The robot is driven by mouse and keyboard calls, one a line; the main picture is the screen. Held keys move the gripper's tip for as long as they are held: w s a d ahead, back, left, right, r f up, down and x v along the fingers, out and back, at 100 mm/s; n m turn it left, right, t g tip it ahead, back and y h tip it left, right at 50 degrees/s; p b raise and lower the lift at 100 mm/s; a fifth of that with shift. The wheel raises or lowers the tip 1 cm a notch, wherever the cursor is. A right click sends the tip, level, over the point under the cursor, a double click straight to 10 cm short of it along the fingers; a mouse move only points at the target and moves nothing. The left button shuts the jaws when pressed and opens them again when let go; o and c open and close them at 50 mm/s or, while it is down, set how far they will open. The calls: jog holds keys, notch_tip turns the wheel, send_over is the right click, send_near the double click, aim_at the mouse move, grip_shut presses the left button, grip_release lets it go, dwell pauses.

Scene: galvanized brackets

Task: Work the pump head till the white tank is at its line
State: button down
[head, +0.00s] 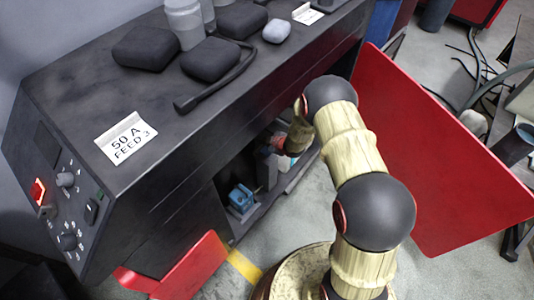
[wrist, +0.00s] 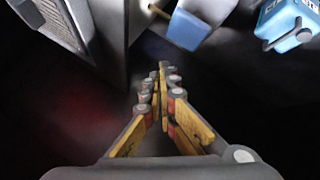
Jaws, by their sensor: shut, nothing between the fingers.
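My gripper (wrist: 163,72) is shut, its fingertips together and empty in the wrist view. In the head view my arm reaches into the open front of the dark cabinet, and the fingertips are hidden there. In the wrist view a grey metal body (wrist: 62,22) is at upper left and a blue-grey block (wrist: 188,28) is just beyond the fingertips, apart from them in the picture. I cannot tell whether either belongs to the pump head. No white tank or level line can be made out for certain; a pale translucent bottle (head: 185,24) stands on the cabinet top.
A blue device (head: 241,197) sits low in the cabinet; a blue labelled part (wrist: 288,20) shows at upper right in the wrist view. A red door panel (head: 440,160) stands open to the right. Dark pouches (head: 146,48) and a label card (head: 126,138) lie on the cabinet top (head: 75,90).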

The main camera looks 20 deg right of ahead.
aim_at(265, 151)
jog(key=shift+f+b, duration=1.3)
jog(key=shift+f, duration=0.85)
jog(key=shift+f+b, duration=0.35)
jog(key=shift+f, duration=0.05)
jog(key=shift+f+b, duration=0.65)
jog(key=shift+f, duration=0.1)
dwell(0.5)
jog(key=shift+s+f, duration=0.1)
jog(key=shift+f, duration=0.5)
dwell(0.4)
dwell(0.4)
jog(key=shift+r+p, duration=1.1)
jog(key=shift+r, duration=0.65)
jog(key=shift+r+p, duration=1.65)
jog(key=shift+r, duration=0.85)
